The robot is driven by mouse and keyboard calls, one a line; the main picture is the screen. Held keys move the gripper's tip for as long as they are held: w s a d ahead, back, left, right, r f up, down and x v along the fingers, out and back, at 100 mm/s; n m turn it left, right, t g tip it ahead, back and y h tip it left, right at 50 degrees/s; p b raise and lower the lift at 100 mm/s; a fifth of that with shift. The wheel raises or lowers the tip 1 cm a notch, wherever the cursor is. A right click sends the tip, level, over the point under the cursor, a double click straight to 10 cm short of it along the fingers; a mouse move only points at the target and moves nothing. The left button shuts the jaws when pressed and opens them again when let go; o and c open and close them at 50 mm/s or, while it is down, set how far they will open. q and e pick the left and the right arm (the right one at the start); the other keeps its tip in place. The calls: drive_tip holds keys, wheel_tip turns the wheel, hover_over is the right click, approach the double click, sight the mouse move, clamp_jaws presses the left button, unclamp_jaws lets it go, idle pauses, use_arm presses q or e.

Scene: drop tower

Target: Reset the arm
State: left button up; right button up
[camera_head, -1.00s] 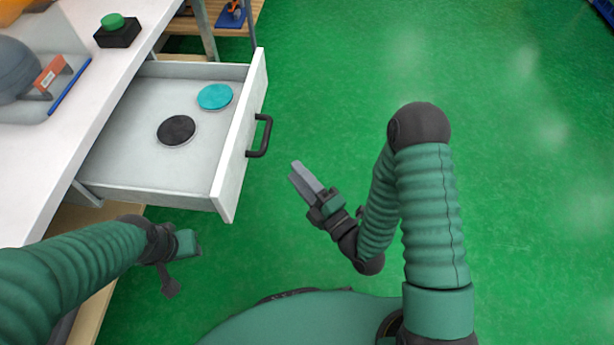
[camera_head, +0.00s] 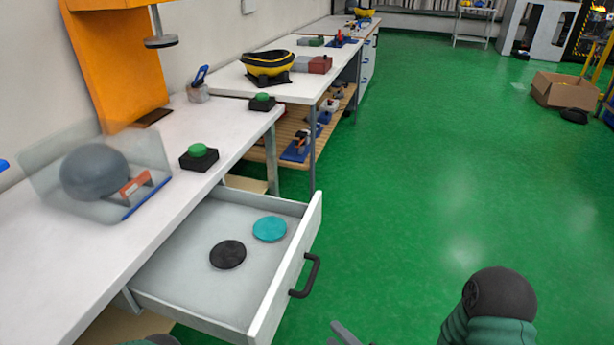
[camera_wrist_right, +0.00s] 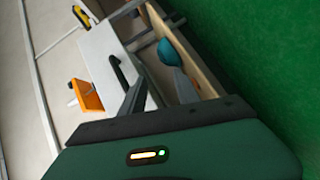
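My right gripper (camera_head: 345,334) shows only as grey finger tips at the bottom edge of the head view, to the right of the drawer. In the right wrist view its two fingers (camera_wrist_right: 160,85) stand apart with nothing between them that I can see held. The dark upper part of my right arm (camera_head: 500,295) is at the lower right. My left gripper is out of view; only a sliver of green of my left arm (camera_head: 152,341) shows at the bottom edge.
An open white drawer (camera_head: 285,283) with a black handle (camera_head: 307,276) holds a black disc (camera_head: 228,254) and a teal disc (camera_head: 270,229). On the bench (camera_head: 95,260) stand a green button (camera_head: 198,154) and a clear bin (camera_head: 150,160) with a grey ball. Green floor at the right is open.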

drive_tip(key=d+f+m+g+h, duration=0.2)
drive_tip(key=d+m+g+h, duration=0.35)
drive_tip(key=d+m, duration=0.25)
drive_tip(key=s+d+r+m+g+h, duration=0.3)
drive_tip(key=s+r+m+g, duration=0.3)
drive_tip(key=s+m, duration=0.55)
wheel_tip(320, 180, up, 30)
drive_tip(key=w+m+p, duration=0.1)
drive_tip(key=p, duration=2.8)
drive_tip(key=shift+f+t, duration=0.25)
drive_tip(key=shift+t, duration=0.2)
drive_tip(key=shift+a+m, duration=0.1)
drive_tip(key=shift+m, duration=0.15)
